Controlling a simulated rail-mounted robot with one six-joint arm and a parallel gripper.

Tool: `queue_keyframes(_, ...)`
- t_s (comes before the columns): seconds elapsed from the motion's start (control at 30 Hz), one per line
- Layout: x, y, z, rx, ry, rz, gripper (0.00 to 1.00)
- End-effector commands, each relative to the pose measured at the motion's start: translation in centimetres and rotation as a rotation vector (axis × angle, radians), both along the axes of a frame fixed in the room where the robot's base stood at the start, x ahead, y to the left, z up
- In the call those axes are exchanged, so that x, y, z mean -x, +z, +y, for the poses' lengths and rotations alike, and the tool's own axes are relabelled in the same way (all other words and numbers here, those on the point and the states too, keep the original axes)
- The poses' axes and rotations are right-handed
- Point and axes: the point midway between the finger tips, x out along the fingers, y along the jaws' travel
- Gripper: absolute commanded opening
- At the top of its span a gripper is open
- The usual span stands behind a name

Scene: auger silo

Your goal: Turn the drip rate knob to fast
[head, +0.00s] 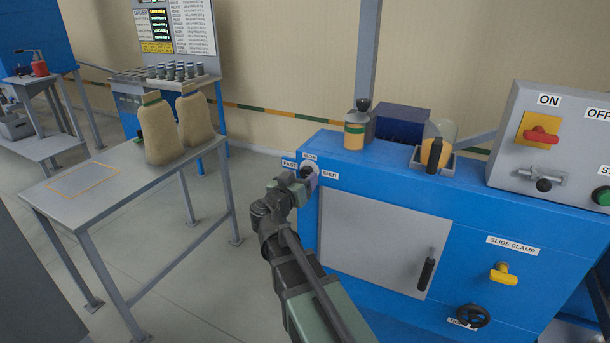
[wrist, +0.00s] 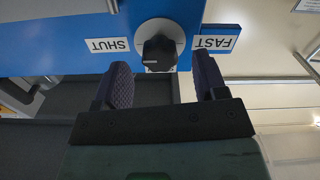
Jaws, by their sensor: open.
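The drip rate knob (wrist: 159,52) is black and ridged on a round pale plate, on the blue machine's front. In the wrist view, which is upside down, it lies between a SHUT label (wrist: 107,44) and a FAST label (wrist: 214,43). A small pale mark shows on the knob's SHUT side. My gripper (wrist: 161,78) is open, with one finger on each side of the knob and a gap to it. In the head view the knob (head: 308,171) is partly hidden by my gripper (head: 303,181); FAST, SLOW and SHUT labels surround it.
Right of the knob are a grey door (head: 375,238) with a black handle, a yellow slide clamp knob (head: 503,274) and a black handwheel (head: 473,315). A grey switch panel (head: 560,95) stands above. A grey table (head: 75,200) with two sacks stands left, with open floor between.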

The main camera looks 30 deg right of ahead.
Motion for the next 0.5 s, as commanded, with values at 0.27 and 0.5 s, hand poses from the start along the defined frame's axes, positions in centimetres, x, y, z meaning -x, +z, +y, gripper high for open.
queue_keyframes(0.27, -1.8, 0.0, -2.3, 0.000, 0.000, 0.000, 0.66)
queue_keyframes(0.5, -1.7, 0.0, -2.3, 0.000, 0.000, 0.000, 0.56)
